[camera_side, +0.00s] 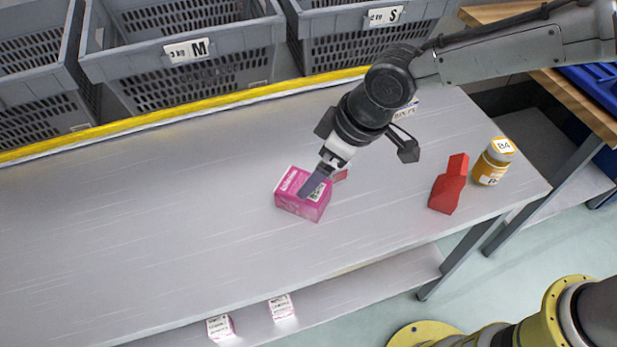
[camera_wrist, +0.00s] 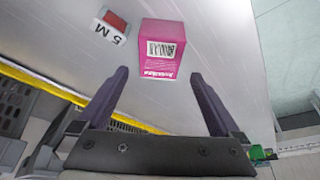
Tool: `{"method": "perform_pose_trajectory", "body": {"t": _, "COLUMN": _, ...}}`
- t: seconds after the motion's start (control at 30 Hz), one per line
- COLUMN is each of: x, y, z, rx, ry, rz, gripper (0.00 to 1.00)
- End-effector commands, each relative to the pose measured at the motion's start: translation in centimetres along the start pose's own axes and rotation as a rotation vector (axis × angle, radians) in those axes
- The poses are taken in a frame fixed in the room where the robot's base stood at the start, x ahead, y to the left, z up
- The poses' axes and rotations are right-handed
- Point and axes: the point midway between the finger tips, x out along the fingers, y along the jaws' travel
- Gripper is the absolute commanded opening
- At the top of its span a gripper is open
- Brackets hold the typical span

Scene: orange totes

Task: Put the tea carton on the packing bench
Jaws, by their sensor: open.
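A pink carton with a white barcode label, which looks like the tea carton (camera_side: 290,203), rests on the long grey table (camera_side: 150,230) in the side view. My gripper (camera_side: 312,186) reaches down to it from the upper right, one finger overlapping the carton in the picture. In the wrist view the carton (camera_wrist: 162,45) lies ahead of and between the open fingers of my gripper (camera_wrist: 160,74), with no grip on it. A wood-topped bench (camera_side: 590,108) stands at the right; I cannot tell which surface is called the packing bench.
A small red-topped item (camera_wrist: 115,25) labelled 5 M lies beside the carton. A red bottle (camera_side: 448,186) and an orange jar (camera_side: 490,170) stand at the table's right. Grey totes (camera_side: 185,65) line the yellow back edge. Small boxes (camera_side: 281,307) sit on the lower shelf. The table's left is clear.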

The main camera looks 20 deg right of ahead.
Motion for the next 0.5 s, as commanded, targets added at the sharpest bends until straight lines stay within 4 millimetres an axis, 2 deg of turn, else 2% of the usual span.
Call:
{"method": "perform_pose_trajectory", "body": {"t": 0.03, "x": -1.0, "y": 0.0, "z": -0.1, "rx": 0.0, "ry": 0.003, "rz": 0.0, "gripper": 1.0}}
{"method": "perform_pose_trajectory", "body": {"t": 0.2, "x": -3.2, "y": 0.0, "z": 0.0, "rx": 0.0, "ry": 0.001, "rz": 0.0, "gripper": 1.0}}
{"method": "perform_pose_trajectory", "body": {"t": 0.5, "x": -4.2, "y": 0.0, "z": 0.1, "rx": 0.001, "ry": -0.001, "rz": 0.0, "gripper": 1.0}}
